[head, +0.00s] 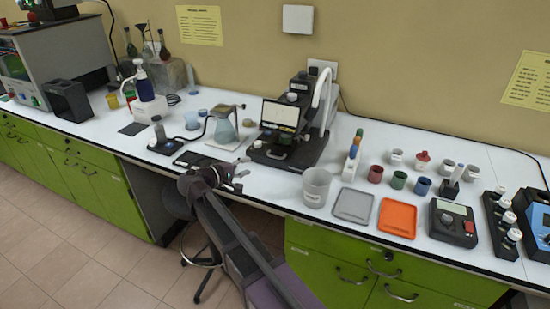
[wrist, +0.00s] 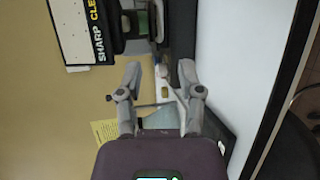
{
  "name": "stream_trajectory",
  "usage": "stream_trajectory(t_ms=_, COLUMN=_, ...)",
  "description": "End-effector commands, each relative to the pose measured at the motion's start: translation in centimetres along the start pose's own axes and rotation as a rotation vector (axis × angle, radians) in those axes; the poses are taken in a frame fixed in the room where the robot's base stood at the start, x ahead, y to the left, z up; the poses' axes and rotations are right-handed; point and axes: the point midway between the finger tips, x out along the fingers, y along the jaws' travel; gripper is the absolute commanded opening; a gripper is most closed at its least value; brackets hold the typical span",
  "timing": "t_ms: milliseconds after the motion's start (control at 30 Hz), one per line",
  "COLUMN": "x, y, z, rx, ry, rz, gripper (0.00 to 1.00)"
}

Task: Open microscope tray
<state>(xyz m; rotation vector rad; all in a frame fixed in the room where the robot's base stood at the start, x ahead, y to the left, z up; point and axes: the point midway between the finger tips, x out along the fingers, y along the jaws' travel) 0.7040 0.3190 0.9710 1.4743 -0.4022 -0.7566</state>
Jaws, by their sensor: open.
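The microscope (head: 305,105) stands on the bench against the wall, black with a lit screen on its front and a dark base. I cannot clearly make out its tray among the dark parts below the screen. My gripper (head: 241,176) is over the bench's front edge, left of and in front of the microscope, apart from it. In the wrist view my gripper (wrist: 160,76) has its fingers spread with nothing held. The microscope's screen (wrist: 85,35) is at the top left there, and its dark base (wrist: 184,40) lies beyond the fingers.
A glass flask (head: 225,127) on a stand is left of the microscope. A clear beaker (head: 317,186), a grey tray (head: 353,205) and an orange tray (head: 397,218) lie to the right. A flat black pad (head: 193,159) lies left of my gripper. A stool (head: 205,245) stands below.

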Motion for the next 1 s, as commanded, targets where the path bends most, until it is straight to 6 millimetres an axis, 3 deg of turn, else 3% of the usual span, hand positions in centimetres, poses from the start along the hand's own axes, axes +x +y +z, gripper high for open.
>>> stream_trajectory(t_ms=267, x=2.5, y=-0.1, z=-0.1, rx=0.0, ry=0.0, rz=0.0, gripper=0.48)
stream_trajectory(t_ms=800, x=10.4, y=-0.2, z=-0.1, rx=0.0, ry=0.0, rz=0.0, gripper=0.48)
stream_trajectory(t_ms=1000, x=12.3, y=-0.1, z=-0.2, rx=0.0, ry=0.002, rz=0.0, gripper=0.48)
